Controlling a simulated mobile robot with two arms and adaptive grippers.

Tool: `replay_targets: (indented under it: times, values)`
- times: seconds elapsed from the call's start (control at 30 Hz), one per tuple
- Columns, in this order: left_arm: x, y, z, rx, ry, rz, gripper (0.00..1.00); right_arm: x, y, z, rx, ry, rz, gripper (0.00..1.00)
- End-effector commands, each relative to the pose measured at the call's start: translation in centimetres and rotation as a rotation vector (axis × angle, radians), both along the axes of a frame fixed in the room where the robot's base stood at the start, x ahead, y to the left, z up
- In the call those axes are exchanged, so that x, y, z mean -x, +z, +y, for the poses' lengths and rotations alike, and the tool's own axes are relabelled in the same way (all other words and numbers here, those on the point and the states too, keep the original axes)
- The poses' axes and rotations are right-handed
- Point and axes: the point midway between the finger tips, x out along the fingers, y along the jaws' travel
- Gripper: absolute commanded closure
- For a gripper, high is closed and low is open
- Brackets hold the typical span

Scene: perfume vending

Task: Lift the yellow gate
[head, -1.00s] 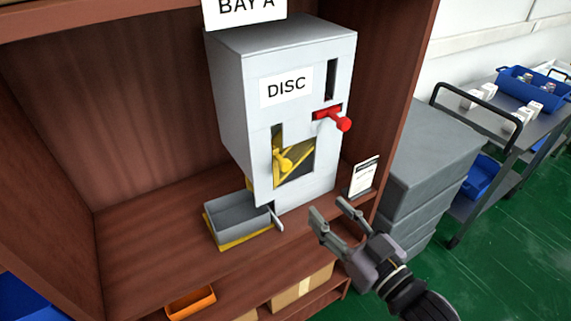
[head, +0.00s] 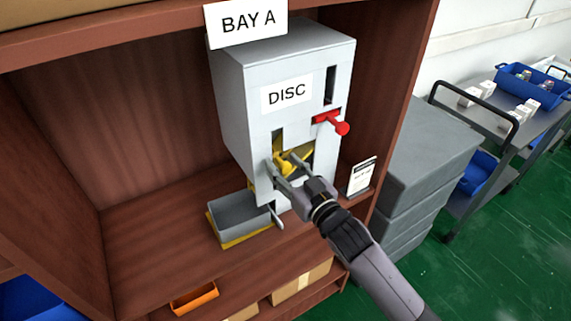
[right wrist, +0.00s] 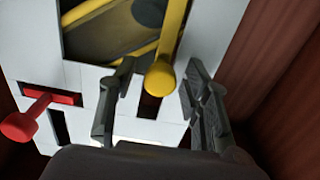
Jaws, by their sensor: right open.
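The yellow gate (head: 299,154) shows in the opening of the grey DISC machine (head: 262,119). Its yellow knob handle (head: 284,166) sticks out at the front. My right gripper (head: 282,166) is at the opening, with its fingers around the handle. In the right wrist view the yellow handle (right wrist: 160,78) lies between the two open fingers (right wrist: 152,95), with a gap visible on the left side. Whether the right finger touches it I cannot tell. The gripper partly hides the gate in the head view. My left gripper is not in view.
A red lever (head: 333,123) juts out above and right of the opening; it also shows in the wrist view (right wrist: 22,124). A grey tray (head: 237,218) sits below left. A small sign (head: 362,177) stands right of the machine. The shelf's left part is free.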

Motion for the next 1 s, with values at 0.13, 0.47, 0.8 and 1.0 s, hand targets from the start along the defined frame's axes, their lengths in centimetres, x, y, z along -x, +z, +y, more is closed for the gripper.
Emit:
replay_targets:
  times: [0.13, 0.47, 0.8, 1.0]
  values:
    - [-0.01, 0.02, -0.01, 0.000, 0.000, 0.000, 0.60, -0.14, -0.02, 0.09, 0.000, 0.000, 0.000, 0.56]
    - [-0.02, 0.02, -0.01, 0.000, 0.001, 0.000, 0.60, -0.11, -0.04, 0.07, 0.000, 0.000, 0.000, 0.69]
    - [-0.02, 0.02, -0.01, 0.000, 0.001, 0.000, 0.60, -0.09, -0.05, 0.07, 0.001, 0.000, 0.001, 0.92]
    - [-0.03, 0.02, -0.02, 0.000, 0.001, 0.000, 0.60, -0.09, -0.06, 0.07, 0.001, 0.000, 0.001, 1.00]
